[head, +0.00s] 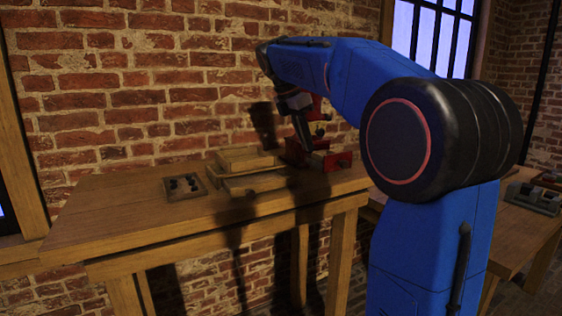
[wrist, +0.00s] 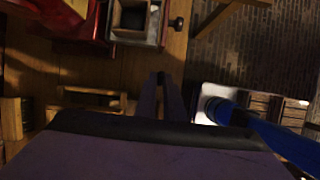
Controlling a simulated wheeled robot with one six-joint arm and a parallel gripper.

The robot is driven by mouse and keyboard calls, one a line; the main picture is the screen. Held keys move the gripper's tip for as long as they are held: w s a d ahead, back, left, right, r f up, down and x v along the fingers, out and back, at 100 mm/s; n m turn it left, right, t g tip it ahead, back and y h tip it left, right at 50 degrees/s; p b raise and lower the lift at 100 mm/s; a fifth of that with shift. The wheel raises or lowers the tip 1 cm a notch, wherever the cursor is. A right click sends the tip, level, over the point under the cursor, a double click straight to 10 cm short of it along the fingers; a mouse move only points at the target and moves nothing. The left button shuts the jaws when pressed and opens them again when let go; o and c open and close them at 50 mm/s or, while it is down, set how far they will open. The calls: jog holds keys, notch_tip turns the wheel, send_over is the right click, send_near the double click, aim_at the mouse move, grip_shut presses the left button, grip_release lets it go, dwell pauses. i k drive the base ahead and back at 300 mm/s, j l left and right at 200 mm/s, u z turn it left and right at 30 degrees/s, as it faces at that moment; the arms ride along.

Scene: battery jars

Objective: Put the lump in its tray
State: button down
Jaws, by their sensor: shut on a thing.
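My gripper (head: 304,146) is low over the right part of the wooden table, in front of the red device. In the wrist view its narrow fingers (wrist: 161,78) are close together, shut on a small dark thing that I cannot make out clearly. I cannot tell whether it is the lump. A small square tray (head: 168,196) with several dark lumps (head: 186,182) lies on the table at the left, well apart from my gripper.
Wooden boxes or trays (head: 250,184) stand between the small tray and my gripper. A red device (head: 323,142) stands at the right, with an open drawer and dark knob (wrist: 178,22). The table's left part is clear. Another table (head: 520,232) stands at the right.

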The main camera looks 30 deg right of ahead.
aim_at(177, 197)
jog(key=i+j, duration=0.1)
jog(key=j, duration=1.15)
jog(key=i+j, duration=0.15)
jog(key=j, duration=0.45)
